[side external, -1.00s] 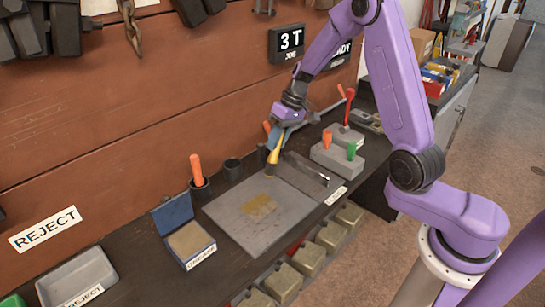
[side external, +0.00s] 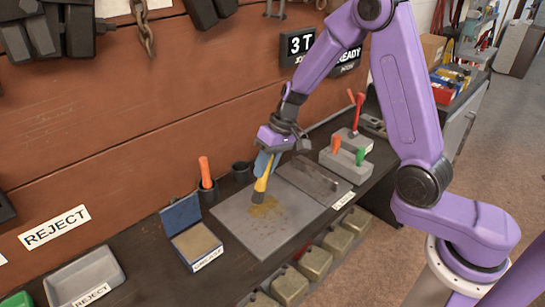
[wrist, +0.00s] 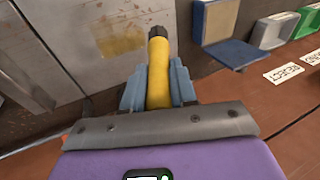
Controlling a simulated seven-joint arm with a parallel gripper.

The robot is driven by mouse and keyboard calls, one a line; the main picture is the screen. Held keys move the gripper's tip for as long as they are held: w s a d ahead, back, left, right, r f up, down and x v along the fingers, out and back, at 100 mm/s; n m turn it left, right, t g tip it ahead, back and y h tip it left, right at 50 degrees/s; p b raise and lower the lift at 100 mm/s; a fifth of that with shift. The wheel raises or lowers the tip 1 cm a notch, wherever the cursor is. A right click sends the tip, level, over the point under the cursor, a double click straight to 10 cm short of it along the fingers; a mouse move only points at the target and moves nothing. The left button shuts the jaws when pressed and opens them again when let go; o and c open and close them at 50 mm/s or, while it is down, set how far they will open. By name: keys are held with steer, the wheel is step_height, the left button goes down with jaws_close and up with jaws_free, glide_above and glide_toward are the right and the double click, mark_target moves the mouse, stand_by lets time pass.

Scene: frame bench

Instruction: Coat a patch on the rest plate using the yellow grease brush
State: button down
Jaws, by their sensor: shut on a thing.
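My gripper (side external: 266,163) is shut on the yellow grease brush (side external: 261,184) and holds it pointing down over the grey rest plate (side external: 270,234). In the wrist view the yellow handle (wrist: 158,75) lies between the blue-grey fingers, with the dark brush end beyond. The bristles (side external: 258,197) are at the far edge of a brownish-yellow grease patch (side external: 265,210) on the plate. I cannot tell whether they touch it. The patch is irregular, with small spots around it.
An open blue box (side external: 195,243) stands left of the plate. An orange-handled tool (side external: 204,170) stands in a dark cup behind it. A grey reject tray (side external: 85,280) is at the far left. Several brass-coloured bins line the front.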

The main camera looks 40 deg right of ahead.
steer(key=shift+f, duration=3.75)
steer(key=shift+d, duration=5.3)
steer(key=shift+a, duration=5.4)
steer(key=shift+d+r, duration=0.1)
steer(key=shift+r, duration=3.8)
